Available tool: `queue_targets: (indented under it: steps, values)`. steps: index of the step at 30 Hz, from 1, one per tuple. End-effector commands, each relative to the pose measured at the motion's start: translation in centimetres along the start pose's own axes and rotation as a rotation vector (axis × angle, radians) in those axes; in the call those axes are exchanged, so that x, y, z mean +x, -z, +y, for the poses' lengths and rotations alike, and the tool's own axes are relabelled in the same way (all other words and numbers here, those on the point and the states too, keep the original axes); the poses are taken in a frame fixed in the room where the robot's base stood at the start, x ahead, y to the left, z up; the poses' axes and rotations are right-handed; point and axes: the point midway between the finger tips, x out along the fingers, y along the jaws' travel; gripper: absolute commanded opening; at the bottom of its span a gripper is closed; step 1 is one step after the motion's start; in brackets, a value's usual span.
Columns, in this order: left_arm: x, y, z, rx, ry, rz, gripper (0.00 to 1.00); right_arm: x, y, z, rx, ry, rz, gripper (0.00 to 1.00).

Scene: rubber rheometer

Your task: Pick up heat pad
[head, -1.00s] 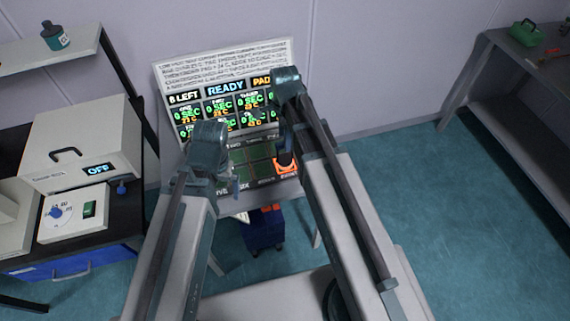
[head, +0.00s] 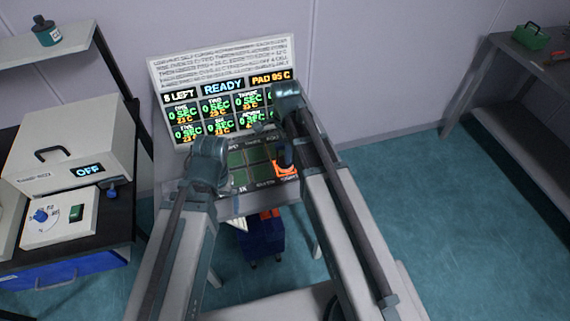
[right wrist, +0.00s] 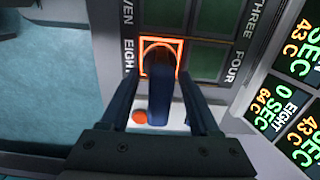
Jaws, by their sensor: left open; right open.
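What looks like the heat pad (head: 286,169), an orange-framed square piece, is at the near right corner of the grid board. In the right wrist view its orange square outline (right wrist: 178,43) lies beside the label "EIGHT". A dark blue upright handle-like part (right wrist: 158,98) rises in front of it. My right gripper (right wrist: 158,92) is open, with a finger on each side of this blue part; I cannot tell if they touch it. In the head view my right gripper (head: 284,152) is over the orange piece. My left gripper (head: 212,180) is open at the board's left side, its fingers mostly hidden.
A white box oven (head: 75,145) reading "OFF" is on the left bench. A dark blue bin (head: 262,238) is under the board. Open floor lies to the right.

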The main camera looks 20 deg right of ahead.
Motion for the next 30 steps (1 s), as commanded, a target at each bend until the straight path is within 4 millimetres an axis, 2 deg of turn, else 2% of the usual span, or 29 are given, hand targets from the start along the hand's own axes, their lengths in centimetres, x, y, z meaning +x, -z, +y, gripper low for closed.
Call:
queue_targets:
  steps: [4, 5, 15, 30]
  values:
    - [-0.13, -0.01, -0.01, 0.000, 0.000, 0.000, 1.00, -0.14, -0.01, 0.00, 0.000, 0.000, 0.000, 0.62]
    - [-0.14, -0.01, -0.01, 0.000, 0.000, 0.000, 1.00, -0.14, -0.01, 0.00, 0.000, 0.000, 0.000, 0.59]
    - [-0.13, -0.01, -0.01, 0.000, 0.000, 0.000, 1.00, -0.13, 0.00, 0.00, 0.000, 0.000, 0.000, 0.00]
    - [-0.13, -0.01, -0.01, 0.000, 0.000, 0.000, 1.00, -0.13, 0.00, 0.00, 0.000, 0.000, 0.000, 0.00]
